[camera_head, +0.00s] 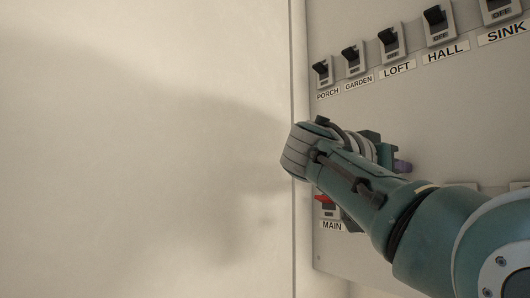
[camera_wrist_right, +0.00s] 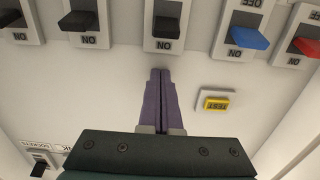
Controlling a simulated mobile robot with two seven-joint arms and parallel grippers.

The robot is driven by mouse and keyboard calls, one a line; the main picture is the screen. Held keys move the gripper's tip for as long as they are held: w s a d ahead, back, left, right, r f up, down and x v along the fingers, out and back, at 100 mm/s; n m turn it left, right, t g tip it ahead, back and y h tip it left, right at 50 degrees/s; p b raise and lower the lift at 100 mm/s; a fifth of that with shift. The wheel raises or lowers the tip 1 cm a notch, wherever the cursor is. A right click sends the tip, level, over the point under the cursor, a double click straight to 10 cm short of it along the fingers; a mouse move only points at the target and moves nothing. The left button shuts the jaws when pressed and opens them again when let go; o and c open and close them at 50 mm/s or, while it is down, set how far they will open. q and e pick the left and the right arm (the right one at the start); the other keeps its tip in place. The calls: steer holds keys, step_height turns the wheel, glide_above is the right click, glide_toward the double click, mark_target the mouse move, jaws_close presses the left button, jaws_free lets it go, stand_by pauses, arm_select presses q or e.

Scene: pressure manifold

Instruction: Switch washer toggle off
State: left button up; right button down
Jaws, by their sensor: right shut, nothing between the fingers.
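No washer label can be read in either view, so I cannot tell for certain which toggle is the washer's. In the right wrist view a row of toggles runs along the top edge, upside down. A black toggle (camera_wrist_right: 166,29) in the middle of it stands just beyond my right gripper (camera_wrist_right: 161,76). Its switch shows the word ON. The purple fingers are shut together, empty, and point at this toggle; I cannot tell whether they touch it. In the head view my right gripper (camera_head: 403,166) is mostly hidden behind my right arm. My left gripper is not in view.
Beside the middle toggle are black toggles (camera_wrist_right: 80,21), a blue one (camera_wrist_right: 248,38) and a red one (camera_wrist_right: 305,47). A yellow TEST button (camera_wrist_right: 216,104) sits near the fingers. The head view shows the PORCH-to-SINK row (camera_head: 391,40) above and the red MAIN toggle (camera_head: 326,199) below my arm.

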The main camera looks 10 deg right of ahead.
steer(key=f, duration=0.1)
steer(key=a+f, duration=0.1)
steer(key=f+p, duration=0.1)
steer(key=shift+s+a+f, duration=0.3)
steer(key=shift+a+f, duration=0.05)
steer(key=shift+f, duration=0.05)
